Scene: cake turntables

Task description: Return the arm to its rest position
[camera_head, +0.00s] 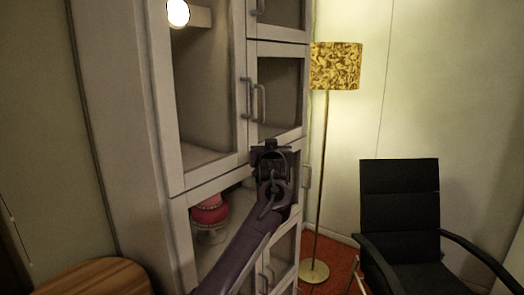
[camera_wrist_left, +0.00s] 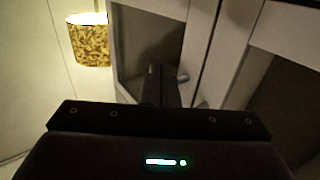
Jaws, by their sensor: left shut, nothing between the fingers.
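My left arm comes in from the bottom of the head view and reaches up to the right. My left gripper (camera_head: 270,148) is in front of the tall cabinet, near the bars between its upper and lower doors. In the left wrist view its dark fingers (camera_wrist_left: 160,86) are together, with nothing held between them, in front of the cabinet (camera_wrist_left: 205,35). My right gripper is in neither view.
The grey cabinet (camera_head: 160,110) has glazed doors with metal handles. A red and pink cake (camera_head: 209,212) sits on a pale stand (camera_head: 213,236) inside its lower part. A floor lamp (camera_head: 335,66), a black chair (camera_head: 400,200) and a round wooden top (camera_head: 95,278) stand nearby.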

